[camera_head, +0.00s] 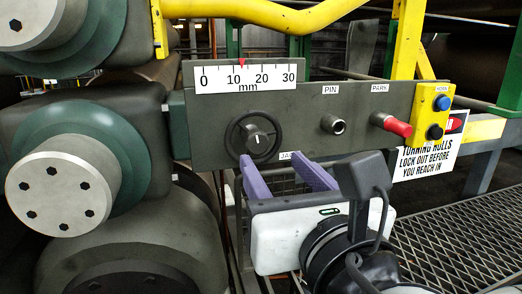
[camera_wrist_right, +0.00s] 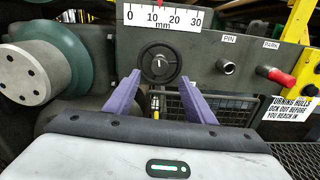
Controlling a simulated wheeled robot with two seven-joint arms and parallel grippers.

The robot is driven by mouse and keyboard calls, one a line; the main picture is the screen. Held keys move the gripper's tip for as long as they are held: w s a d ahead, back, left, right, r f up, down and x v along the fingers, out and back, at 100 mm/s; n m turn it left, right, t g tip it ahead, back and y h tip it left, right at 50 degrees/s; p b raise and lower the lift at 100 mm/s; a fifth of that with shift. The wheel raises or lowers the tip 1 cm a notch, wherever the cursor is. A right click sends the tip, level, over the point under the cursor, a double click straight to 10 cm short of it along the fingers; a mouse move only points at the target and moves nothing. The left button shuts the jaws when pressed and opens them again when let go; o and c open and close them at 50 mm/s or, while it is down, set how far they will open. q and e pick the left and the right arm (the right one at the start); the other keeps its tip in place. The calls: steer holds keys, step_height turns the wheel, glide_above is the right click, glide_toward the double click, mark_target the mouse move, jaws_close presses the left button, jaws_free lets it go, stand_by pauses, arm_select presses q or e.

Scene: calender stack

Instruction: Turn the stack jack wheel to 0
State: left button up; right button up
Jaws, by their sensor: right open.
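The jack wheel (camera_head: 257,143) is a dark round handwheel with a hub bearing a white mark, on the grey panel; it also shows in the right wrist view (camera_wrist_right: 160,63). Above it, a white mm scale (camera_head: 246,79) runs from 0 to 30. Its red pointer (camera_head: 242,62) stands a little past 10. My right gripper (camera_head: 274,160) is open and empty, with purple fingers just below and in front of the wheel. In the right wrist view its fingertips (camera_wrist_right: 160,80) lie either side of the wheel's lower part, apparently not touching it. My left gripper is not in view.
Right of the wheel are the PIN knob (camera_head: 333,125), the red PARK handle (camera_head: 391,124) and a yellow button box (camera_head: 434,115). Large rolls with a bolted end (camera_head: 60,190) stand at left. A warning sign (camera_head: 427,155) hangs at right above metal grating (camera_head: 460,235).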

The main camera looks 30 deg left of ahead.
mark_target(258, 144)
steer(key=x, duration=0.7)
steer(key=shift+w+a, duration=0.2)
steer(key=shift+a, duration=0.05)
steer(key=c, duration=1.1)
